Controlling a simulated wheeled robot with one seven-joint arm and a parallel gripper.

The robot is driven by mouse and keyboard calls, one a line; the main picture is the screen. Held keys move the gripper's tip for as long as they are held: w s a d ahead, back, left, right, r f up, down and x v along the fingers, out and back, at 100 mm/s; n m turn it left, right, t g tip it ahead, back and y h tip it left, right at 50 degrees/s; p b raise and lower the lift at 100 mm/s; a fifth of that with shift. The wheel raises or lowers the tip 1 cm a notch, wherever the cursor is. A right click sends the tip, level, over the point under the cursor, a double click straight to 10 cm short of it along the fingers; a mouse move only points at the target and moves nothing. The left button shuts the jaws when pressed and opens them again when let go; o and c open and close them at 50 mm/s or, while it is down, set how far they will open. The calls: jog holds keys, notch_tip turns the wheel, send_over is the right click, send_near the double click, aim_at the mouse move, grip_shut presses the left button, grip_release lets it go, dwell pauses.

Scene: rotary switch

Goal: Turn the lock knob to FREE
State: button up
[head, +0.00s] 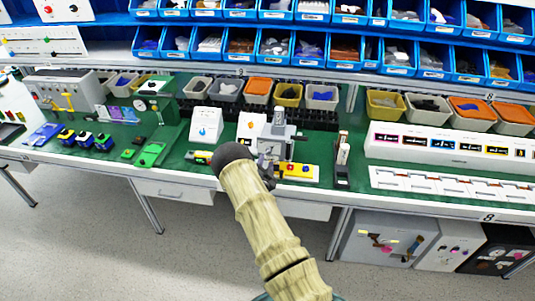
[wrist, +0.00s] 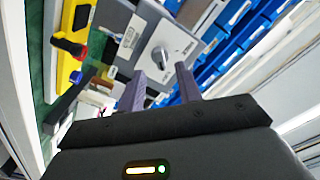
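The lock knob (wrist: 161,57) is a round silver-grey dial on the grey face of a box (wrist: 178,28) in the wrist view. Small dark lettering sits beside it, too blurred and rotated to read surely. My gripper (wrist: 160,72) is open, its two dark fingers apart and empty. In the picture the knob lies just beyond and between the fingertips; I cannot tell the exact gap. In the head view the grey device (head: 279,130) stands on the green bench, and my gripper (head: 267,173) is in front of it, partly hidden by my arm. The knob cannot be made out there.
A yellow base with red and dark buttons (wrist: 68,48) is beside the device; it also shows in the head view (head: 298,171). A white card stand (head: 205,126) is to the left and a small upright tool (head: 342,160) to the right. Blue bins (head: 275,45) line the shelves behind.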

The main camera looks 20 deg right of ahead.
aim_at(268, 154)
jog(key=shift+p+x, duration=0.45)
jog(key=shift+x, duration=1.9)
jog(key=c, duration=0.7)
